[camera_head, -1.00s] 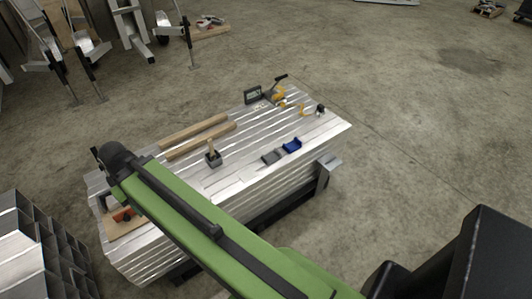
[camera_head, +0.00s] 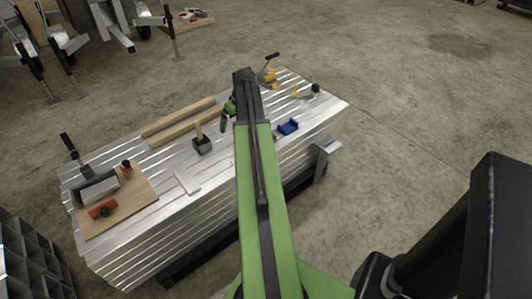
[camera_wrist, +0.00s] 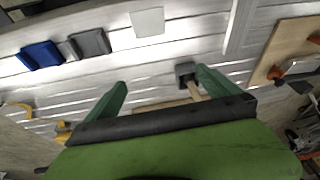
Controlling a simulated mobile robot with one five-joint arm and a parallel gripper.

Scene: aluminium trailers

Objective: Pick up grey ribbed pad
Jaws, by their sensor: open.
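The grey ribbed pad (camera_wrist: 90,42) lies on the aluminium bench top in the upper left of the wrist view, beside a blue block (camera_wrist: 40,54). A smaller grey piece sits between them. In the head view my arm hides the pad; the blue block (camera_head: 288,127) shows just right of the arm. My gripper (camera_wrist: 161,77) is open and empty above the bench, with its green fingers spread. The pad is up and left of the fingertips in the wrist view, apart from them. In the head view one green finger of my gripper (camera_head: 228,112) shows left of the arm.
A mallet (camera_head: 202,146) stands close to the right finger in the wrist view. Two wooden bars (camera_head: 178,117) lie behind it. A pale plate (camera_wrist: 148,22) lies right of the pad. A wooden board (camera_head: 120,207) with tools is at the left; yellow tools (camera_head: 268,76) are at the back right.

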